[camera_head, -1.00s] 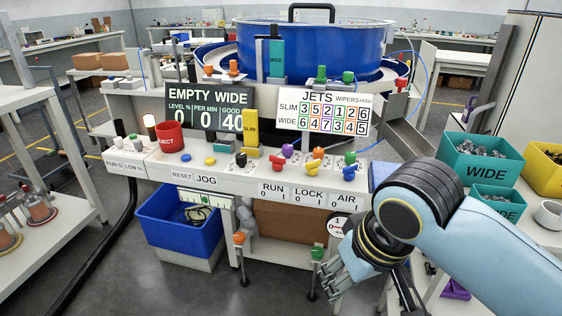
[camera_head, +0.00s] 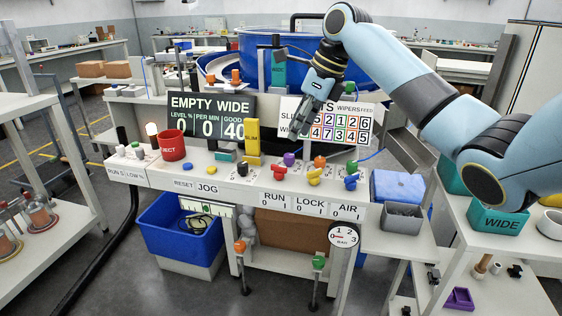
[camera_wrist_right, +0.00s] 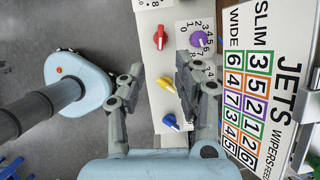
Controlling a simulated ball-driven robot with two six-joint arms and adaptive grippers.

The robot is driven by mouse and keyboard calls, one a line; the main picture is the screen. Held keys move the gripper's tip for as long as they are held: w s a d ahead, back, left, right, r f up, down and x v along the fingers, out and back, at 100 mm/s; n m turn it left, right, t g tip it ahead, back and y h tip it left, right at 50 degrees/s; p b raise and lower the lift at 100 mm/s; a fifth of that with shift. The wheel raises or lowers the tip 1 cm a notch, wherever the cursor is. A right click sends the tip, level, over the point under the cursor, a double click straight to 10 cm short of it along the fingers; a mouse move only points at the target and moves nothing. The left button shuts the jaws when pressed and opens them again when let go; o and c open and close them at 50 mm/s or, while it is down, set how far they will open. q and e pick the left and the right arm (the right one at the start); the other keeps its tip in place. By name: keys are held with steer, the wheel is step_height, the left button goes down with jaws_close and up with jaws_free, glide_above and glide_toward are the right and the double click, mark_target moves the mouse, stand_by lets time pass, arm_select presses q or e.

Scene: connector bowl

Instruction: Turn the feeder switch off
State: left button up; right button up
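No switch label in view reads "feeder". A red knob (camera_head: 281,171) sits above the RUN 0/1 label (camera_head: 273,199), a yellow knob (camera_head: 314,176) above LOCK and a blue knob (camera_head: 350,182) above AIR. Behind them are purple (camera_head: 289,159), orange (camera_head: 319,162) and green dials. My right gripper (camera_head: 318,97) hangs over the panel, in front of the JETS board. In the right wrist view its fingers (camera_wrist_right: 160,66) are spread and empty, apart from the red knob (camera_wrist_right: 160,37), purple dial (camera_wrist_right: 198,40) and yellow knob (camera_wrist_right: 165,84). My left gripper is not seen.
The JETS board (camera_head: 352,122) stands behind the knobs, partly covered by my right gripper. A tall yellow SLIM block (camera_head: 253,140) and a red cup (camera_head: 171,146) stand farther left. The blue bowl (camera_head: 258,55) is behind. A blue box (camera_head: 398,187) lies right of the panel.

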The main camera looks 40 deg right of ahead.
mark_target(279, 166)
steer(key=b+x, duration=0.1)
steer(key=x, duration=0.9)
steer(key=shift+w+a+f+b, duration=0.15)
steer(key=shift+w+f+b, duration=0.1)
steer(key=shift+b, duration=0.1)
jaws_close()
